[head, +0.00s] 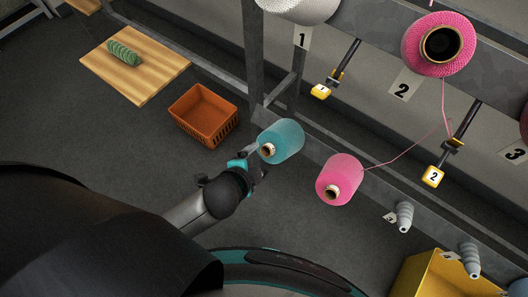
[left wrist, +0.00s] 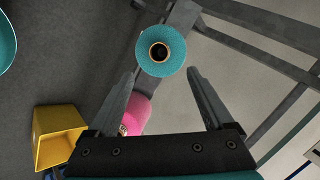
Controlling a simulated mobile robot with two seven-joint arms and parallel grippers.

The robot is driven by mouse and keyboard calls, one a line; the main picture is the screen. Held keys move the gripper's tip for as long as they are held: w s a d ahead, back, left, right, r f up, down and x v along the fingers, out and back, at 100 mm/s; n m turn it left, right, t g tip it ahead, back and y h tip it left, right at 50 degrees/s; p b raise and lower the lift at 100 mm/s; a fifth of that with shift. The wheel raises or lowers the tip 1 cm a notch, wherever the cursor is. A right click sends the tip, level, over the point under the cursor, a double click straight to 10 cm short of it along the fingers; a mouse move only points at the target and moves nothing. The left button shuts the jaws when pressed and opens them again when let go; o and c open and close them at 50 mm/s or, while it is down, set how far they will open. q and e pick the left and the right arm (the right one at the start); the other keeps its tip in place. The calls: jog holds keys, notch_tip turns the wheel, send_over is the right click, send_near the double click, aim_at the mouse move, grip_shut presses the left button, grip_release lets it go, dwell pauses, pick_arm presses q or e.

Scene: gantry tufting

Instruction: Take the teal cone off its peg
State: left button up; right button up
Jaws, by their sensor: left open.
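The teal cone (head: 284,139) sits on the lower rail of the grey frame, its core end facing my left gripper. Its peg is hidden by the cone. In the left wrist view the teal cone (left wrist: 161,68) shows end on, with its dark round core hole just beyond and between the fingertips. My left gripper (head: 256,163) is close to the core end of the cone. Its two fingers (left wrist: 162,73) are spread wide with nothing between them. The head view does not show clearly whether a finger touches the cone. My right gripper is not in view.
A pink cone (head: 342,178) sits just right of the teal one, its thread running up toward tag 2. Empty grey pegs (head: 405,217) stand further along the rail. An orange crate (head: 205,115) and a wooden board (head: 150,75) lie left. A yellow bin (head: 445,280) stands lower right.

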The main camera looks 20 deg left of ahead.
aim_at(267, 152)
pick_arm(q)
jog(key=b+x, duration=0.2)
jog(key=x, duration=0.8)
jog(key=shift+c, duration=0.3)
jog(key=shift+s, duration=0.1)
grip_shut()
dwell(0.4)
jog(key=c, duration=0.6)
grip_release()
jog(key=shift+c, duration=0.2)
grip_shut()
